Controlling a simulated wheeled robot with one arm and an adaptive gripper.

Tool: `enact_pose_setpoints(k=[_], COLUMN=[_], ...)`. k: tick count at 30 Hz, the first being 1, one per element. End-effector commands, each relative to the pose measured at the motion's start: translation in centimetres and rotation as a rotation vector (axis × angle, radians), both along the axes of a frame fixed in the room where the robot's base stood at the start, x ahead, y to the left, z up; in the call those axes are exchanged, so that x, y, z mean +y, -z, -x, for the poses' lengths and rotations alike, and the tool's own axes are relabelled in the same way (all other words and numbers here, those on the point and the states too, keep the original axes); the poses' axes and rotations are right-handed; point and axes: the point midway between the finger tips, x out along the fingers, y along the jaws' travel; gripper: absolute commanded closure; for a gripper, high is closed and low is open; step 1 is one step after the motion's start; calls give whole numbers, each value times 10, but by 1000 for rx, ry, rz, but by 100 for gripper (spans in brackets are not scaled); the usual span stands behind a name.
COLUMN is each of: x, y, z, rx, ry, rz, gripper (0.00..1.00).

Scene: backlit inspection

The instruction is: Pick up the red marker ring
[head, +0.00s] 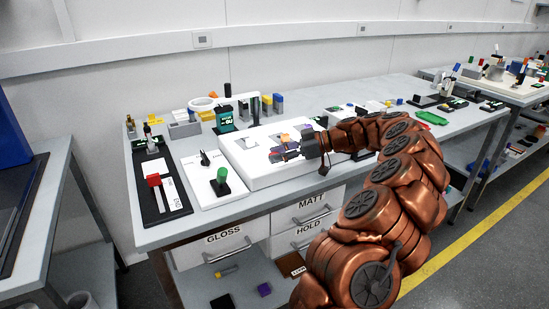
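I cannot make out a red marker ring for certain in the head view. My gripper (278,154) is low over the white light box (262,183) on the bench, pointing left. Its fingers are small and dark here, and I cannot tell whether they are open or shut or hold anything. Small orange (285,138) and purple pieces show close to the gripper on the box. My copper-coloured arm comes in from the right and hides the box's right part.
A green tray (431,117) lies at the right. Drawers marked GLOSS, MATT and HOLD are below.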

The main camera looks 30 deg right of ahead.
Motion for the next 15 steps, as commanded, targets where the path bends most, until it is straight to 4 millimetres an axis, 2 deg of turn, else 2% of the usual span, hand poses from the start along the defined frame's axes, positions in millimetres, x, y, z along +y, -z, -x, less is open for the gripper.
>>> enact_pose_setpoints(k=[3,11,15], x=[0,0,1], y=[0,-1,-9], z=[0,0,0], rx=[0,0,-1], ry=[0,0,-3], rz=[0,0,1], gripper=[81,81,81])
